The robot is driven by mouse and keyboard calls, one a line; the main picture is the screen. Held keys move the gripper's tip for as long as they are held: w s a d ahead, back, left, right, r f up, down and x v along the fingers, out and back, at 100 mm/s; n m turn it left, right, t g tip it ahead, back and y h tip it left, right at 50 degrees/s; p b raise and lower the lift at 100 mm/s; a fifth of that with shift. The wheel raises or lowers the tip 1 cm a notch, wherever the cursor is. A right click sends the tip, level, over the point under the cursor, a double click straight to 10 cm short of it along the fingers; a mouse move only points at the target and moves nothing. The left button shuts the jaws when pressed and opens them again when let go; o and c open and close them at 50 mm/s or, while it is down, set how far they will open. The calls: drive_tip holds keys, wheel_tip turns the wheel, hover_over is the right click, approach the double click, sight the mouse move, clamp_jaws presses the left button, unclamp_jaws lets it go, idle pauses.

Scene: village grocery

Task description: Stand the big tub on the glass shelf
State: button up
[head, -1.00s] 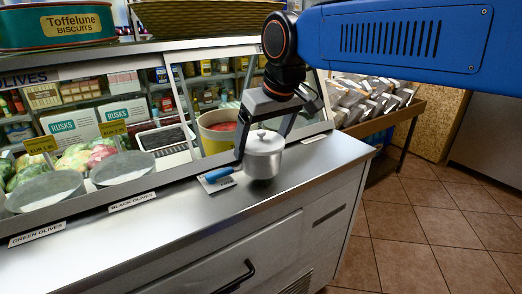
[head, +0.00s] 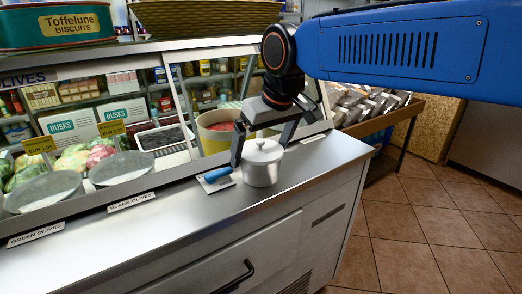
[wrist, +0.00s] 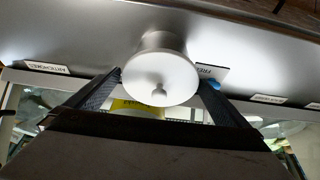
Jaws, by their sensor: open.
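A silver lidded pot (head: 262,165) stands upright on the steel counter top in front of the glass. My gripper (head: 260,156) is open at the pot, one finger to its left and one to its right. In the wrist view the pot (wrist: 160,72) shows between the two fingertips (wrist: 160,80), with slight gaps at its sides. Whether either finger touches it I cannot tell. I cannot pick out the glass shelf for sure.
Olive bowls (head: 122,168) and a tray (head: 165,139) sit behind the glass. A biscuit tin (head: 57,25) and a basket (head: 205,14) stand on top. The counter's front (head: 130,245) is clear.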

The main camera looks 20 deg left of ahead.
drive_tip(key=v, duration=1.1)
drive_tip(key=shift+r, duration=0.2)
drive_tip(key=shift+s+d, duration=0.1)
drive_tip(key=shift+s, duration=0.05)
drive_tip(key=d+f+m+t+h, duration=0.15)
drive_tip(key=d+f, duration=0.35)
drive_tip(key=d, duration=0.7)
drive_tip(key=d+f+m, duration=0.3)
drive_tip(key=d+f, duration=0.1)
drive_tip(key=d, duration=0.7)
drive_tip(key=s+d+f+m+h, duration=0.1)
drive_tip(key=s+d+f+m, duration=0.1)
drive_tip(key=s+d+f, duration=0.4)
drive_tip(key=s+d+f+m+h, duration=0.1)
drive_tip(key=s+d+f+m, duration=0.2)
drive_tip(key=d+f, duration=0.9)
drive_tip(key=s, duration=0.3)
drive_tip(key=shift+s+d, duration=0.35)
drive_tip(key=shift+s, duration=0.05)
drive_tip(key=shift+m+t, duration=0.25)
